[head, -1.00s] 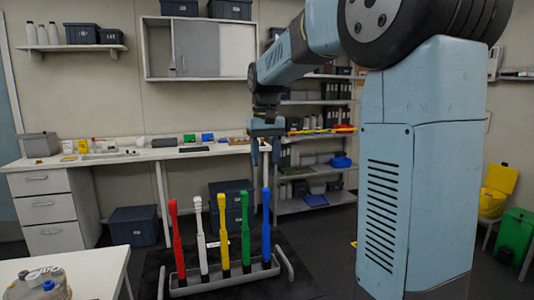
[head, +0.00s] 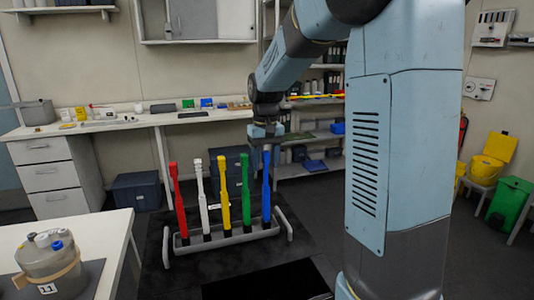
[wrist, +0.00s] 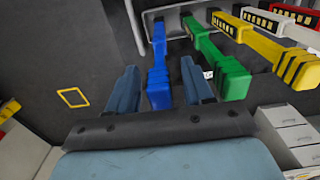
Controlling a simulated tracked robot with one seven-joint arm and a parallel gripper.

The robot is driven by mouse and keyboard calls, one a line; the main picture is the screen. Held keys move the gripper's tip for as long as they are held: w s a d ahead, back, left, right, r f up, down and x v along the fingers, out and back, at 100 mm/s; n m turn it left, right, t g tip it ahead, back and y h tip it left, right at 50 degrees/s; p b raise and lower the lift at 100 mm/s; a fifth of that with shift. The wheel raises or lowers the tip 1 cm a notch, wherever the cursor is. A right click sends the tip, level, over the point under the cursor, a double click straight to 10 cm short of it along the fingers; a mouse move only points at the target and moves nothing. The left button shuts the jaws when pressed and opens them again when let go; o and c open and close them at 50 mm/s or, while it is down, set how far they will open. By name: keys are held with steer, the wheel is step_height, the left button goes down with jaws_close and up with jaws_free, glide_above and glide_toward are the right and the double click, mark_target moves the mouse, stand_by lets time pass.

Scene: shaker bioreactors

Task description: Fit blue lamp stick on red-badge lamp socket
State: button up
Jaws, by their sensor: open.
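The blue lamp stick (head: 266,195) stands upright at the right end of a grey rack (head: 222,239). My gripper (head: 266,147) is above and around its top. In the wrist view my gripper (wrist: 159,68) is open, with the blue lamp stick (wrist: 158,88) between its two fingers; small gaps show, and I cannot tell whether either finger touches it. The green stick (wrist: 231,77) is close beside the right finger. I cannot make out a lamp socket with a red badge in either view.
Green, yellow (head: 224,195), white (head: 201,200) and red (head: 178,203) sticks share the rack. A vessel labelled 11 (head: 50,268) is on a white table at lower left. A workbench (head: 120,125) runs behind. Dark floor lies around the rack.

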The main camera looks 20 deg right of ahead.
mark_target(266, 152)
steer(key=shift+c, duration=0.5)
jaws_close()
steer(key=shift+r, duration=2.45)
stand_by(0.6)
steer(key=shift+r, duration=1.35)
